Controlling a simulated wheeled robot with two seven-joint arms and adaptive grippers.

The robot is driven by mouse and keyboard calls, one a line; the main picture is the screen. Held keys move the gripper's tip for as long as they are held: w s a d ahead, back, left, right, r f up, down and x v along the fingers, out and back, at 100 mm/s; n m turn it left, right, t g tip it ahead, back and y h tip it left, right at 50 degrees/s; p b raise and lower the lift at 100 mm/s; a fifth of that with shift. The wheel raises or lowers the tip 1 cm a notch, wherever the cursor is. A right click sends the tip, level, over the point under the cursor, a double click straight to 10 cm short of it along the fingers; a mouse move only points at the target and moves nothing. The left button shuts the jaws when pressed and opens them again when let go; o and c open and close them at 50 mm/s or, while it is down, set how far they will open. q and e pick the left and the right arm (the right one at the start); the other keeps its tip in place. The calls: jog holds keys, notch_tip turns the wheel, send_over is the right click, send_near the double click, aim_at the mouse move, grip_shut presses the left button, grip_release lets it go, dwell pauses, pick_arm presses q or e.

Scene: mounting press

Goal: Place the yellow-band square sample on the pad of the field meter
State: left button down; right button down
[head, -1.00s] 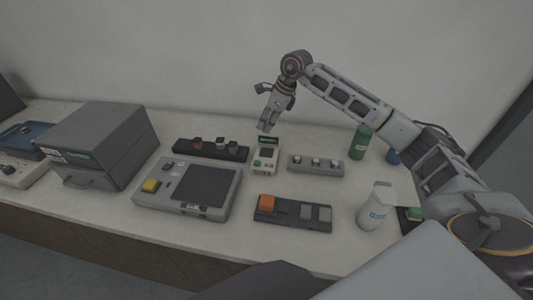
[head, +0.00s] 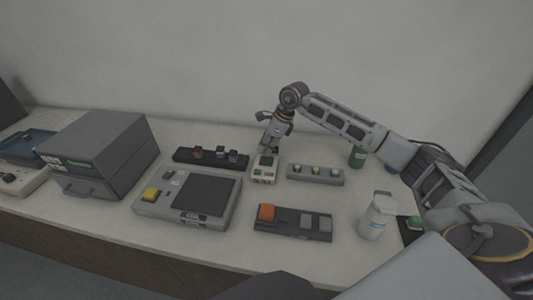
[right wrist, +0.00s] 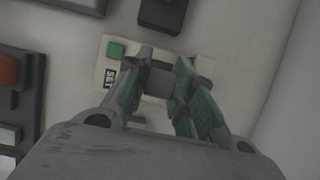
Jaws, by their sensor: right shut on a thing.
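The field meter (head: 263,175) is a small pale box with a dark screen and a green button, in the middle of the table. It also shows in the right wrist view (right wrist: 107,72). My right gripper (head: 268,149) points down at the far end of the meter. In the right wrist view its fingers (right wrist: 160,82) are shut on a small dark grey block (right wrist: 160,76), seemingly the square sample. No yellow band is visible on it. The fingers hide the pad, so I cannot tell whether the block touches it. My left gripper is out of view.
A black rack (head: 185,156) with several small blocks stands behind left, a grey rack (head: 316,180) with round pieces to the right. A flat device with a dark panel (head: 205,193), a tray with an orange square (head: 266,213) and a white bottle (head: 377,217) are nearer.

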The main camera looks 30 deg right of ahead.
jog(key=shift+f, duration=1.85)
jog(key=shift+f, duration=0.15)
jog(key=c, duration=1.5)
grip_release()
